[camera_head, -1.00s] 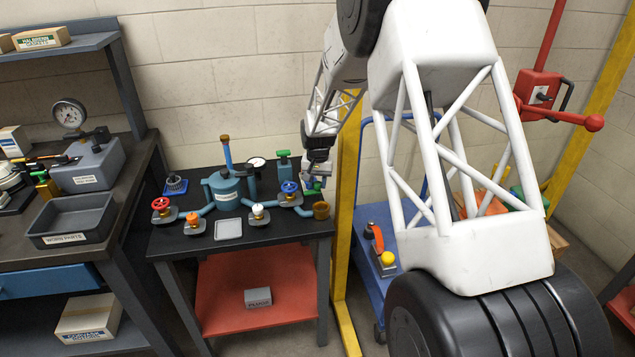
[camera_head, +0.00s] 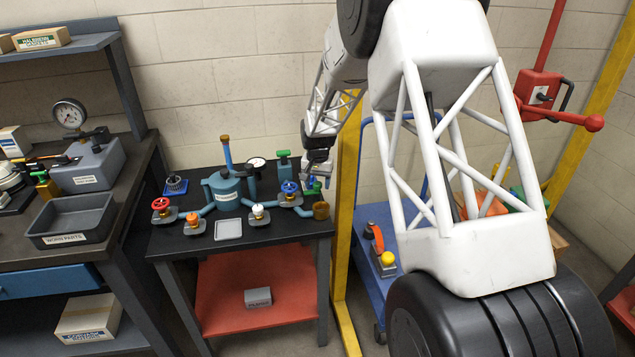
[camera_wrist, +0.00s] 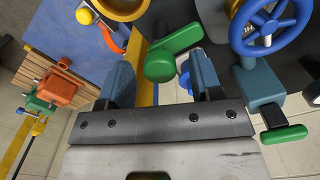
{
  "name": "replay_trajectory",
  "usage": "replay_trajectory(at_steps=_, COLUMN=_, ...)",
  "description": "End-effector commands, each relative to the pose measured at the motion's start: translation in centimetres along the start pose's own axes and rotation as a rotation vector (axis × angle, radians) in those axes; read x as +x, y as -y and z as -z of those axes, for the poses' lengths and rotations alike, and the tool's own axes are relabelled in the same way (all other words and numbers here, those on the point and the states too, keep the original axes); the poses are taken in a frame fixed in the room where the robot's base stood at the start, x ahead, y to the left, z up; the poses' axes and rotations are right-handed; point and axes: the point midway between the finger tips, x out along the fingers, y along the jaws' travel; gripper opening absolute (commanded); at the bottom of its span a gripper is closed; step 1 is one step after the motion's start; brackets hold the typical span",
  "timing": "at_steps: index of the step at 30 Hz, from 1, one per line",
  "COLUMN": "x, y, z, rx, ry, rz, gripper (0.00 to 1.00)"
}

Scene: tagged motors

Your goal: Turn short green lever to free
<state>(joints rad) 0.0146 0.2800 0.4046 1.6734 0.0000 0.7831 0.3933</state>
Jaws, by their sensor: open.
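A green lever (camera_wrist: 178,50) with a rounded hub shows in the wrist view, between the two blue-grey fingers of my gripper (camera_wrist: 162,72). The fingers stand apart on either side of it, and I see no clear contact. A second green handle (camera_wrist: 284,135) sticks out from a blue-grey body at the right of the wrist view. In the head view my gripper (camera_head: 318,178) is over the right end of the black table, behind the blue handwheel (camera_head: 289,187). A green-topped fitting (camera_head: 284,156) stands just left of it. The lever's markings are not readable.
The blue handwheel also shows close to my right finger in the wrist view (camera_wrist: 268,25). A yellow post (camera_head: 346,200) rises just right of the table. A grey tray (camera_head: 228,229) lies farther left.

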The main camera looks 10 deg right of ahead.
Motion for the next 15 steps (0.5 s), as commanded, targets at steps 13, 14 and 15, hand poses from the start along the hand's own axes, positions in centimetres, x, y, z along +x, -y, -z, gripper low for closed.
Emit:
replay_trajectory(at_steps=13, x=-1.9, y=0.0, z=0.0, rx=0.000, ry=-0.002, rz=0.001, gripper=0.59)
replay_trajectory(at_steps=14, x=-2.3, y=0.0, z=0.0, rx=0.000, ry=-0.002, rz=0.001, gripper=0.59)
replay_trajectory(at_steps=15, x=-2.8, y=0.0, z=0.0, rx=0.000, ry=-0.002, rz=0.001, gripper=0.59)
